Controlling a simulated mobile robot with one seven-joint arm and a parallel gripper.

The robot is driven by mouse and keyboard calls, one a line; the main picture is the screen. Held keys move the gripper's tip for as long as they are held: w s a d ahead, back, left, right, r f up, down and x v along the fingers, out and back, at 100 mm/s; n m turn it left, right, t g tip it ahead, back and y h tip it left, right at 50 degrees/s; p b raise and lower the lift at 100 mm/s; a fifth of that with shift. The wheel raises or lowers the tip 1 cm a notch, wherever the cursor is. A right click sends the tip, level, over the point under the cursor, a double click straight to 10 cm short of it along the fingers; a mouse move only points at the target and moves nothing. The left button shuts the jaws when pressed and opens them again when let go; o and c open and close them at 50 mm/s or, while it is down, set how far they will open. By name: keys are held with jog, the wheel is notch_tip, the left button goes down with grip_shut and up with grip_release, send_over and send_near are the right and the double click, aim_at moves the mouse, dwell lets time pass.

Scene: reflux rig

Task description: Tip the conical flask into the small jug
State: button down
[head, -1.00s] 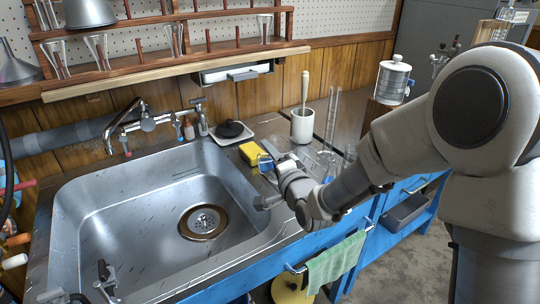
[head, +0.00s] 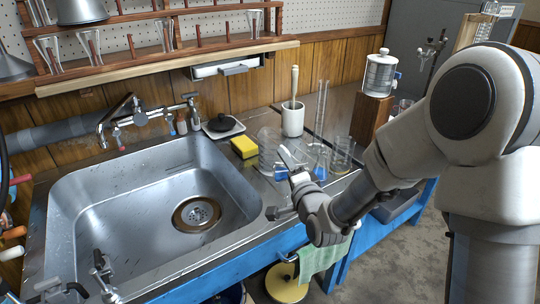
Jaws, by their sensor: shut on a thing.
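My gripper (head: 286,168) is at the counter edge, right of the sink, low among clear glassware. It is shut, and its wrist hides part of the grip. Clear glass, seemingly the conical flask (head: 268,152), shows at the fingers beside the yellow sponge. Its outline and contents are hard to make out. A short, wide clear vessel (head: 342,155) stands to the right of my gripper, apart from it. It may be the small jug, but I cannot tell for sure. A small blue part (head: 319,173) shows between them.
A tall glass cylinder (head: 321,112) and a white pot with a pestle (head: 293,118) stand behind. The yellow sponge (head: 244,147) and a black-knobbed dish (head: 222,124) lie left, near the sink (head: 130,200). A wooden block (head: 372,118) carries a clear jar.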

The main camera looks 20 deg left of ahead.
jog(key=d+f+m+t+h, duration=0.1)
jog(key=d+f+m+h, duration=0.2)
jog(key=d, duration=1)
jog(key=d+f+m+t+h, duration=0.1)
jog(key=d+f+m+h, duration=0.2)
jog(key=d+f+h, duration=0.3)
jog(key=d+f, duration=0.4)
jog(key=d, duration=0.3)
jog(key=shift+t, duration=0.3)
jog(key=shift+s+a, duration=0.1)
jog(key=shift+r+p, duration=0.75)
